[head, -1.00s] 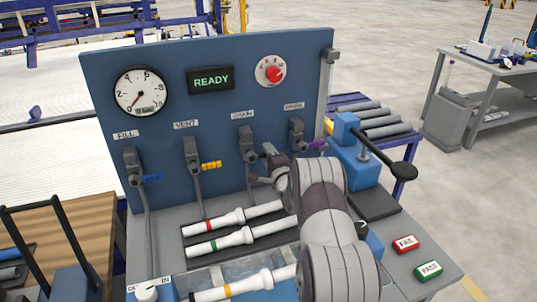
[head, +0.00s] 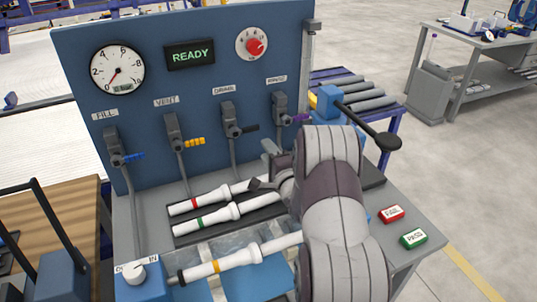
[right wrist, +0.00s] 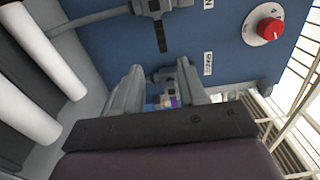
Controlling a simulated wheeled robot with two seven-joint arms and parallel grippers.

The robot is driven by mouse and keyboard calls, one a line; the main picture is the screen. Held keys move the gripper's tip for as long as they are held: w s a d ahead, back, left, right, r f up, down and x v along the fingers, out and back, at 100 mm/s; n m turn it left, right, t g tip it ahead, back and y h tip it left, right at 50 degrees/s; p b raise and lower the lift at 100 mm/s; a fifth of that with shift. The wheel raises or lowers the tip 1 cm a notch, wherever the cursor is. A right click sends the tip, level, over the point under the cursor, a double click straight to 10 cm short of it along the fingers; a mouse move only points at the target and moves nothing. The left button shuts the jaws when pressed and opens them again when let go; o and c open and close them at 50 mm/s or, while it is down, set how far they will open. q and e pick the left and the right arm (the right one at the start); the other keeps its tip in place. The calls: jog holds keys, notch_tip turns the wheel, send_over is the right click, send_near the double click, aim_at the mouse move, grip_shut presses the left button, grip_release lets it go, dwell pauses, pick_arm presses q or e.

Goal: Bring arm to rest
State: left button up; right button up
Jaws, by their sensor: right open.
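My right gripper (head: 264,167) is open and empty, in front of the blue panel below the drain and rinse valves. In the right wrist view its two fingers (right wrist: 160,72) stand apart, pointing at the panel, with a valve visible between and beyond them. My right arm covers the right part of the bench and the ends of the pipes. A red-banded white pipe (head: 205,199) and a green-banded one (head: 207,219) lie in a dark rack. A yellow-banded pipe (head: 230,260) lies nearer, on the bench fixture. My left gripper is not in view.
The panel (head: 75,70) carries a gauge (head: 117,69), a READY display (head: 190,55), a red knob (head: 254,46) and lever valves. A black-knobbed lever (head: 388,141) stands right of my arm. The FAIL (head: 391,214) and PASS (head: 414,238) buttons are at right. Open floor lies beyond.

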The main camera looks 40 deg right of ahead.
dwell(0.5)
jog(key=s+a+f+n+g+y+p, duration=0.1)
jog(key=s+a+n+g+y+p, duration=0.3)
jog(key=a+n+g, duration=0.8)
jog(key=s+a+n+g, duration=0.2)
jog(key=s+a+n, duration=0.2)
jog(key=s, duration=0.5)
jog(key=s+a+n+g+p, duration=0.1)
jog(key=s+a+n+g, duration=0.1)
jog(key=s+a+n, duration=0.3)
jog(key=s+a, duration=0.3)
jog(key=shift+s, duration=0.4)
jog(key=shift+a, duration=0.15)
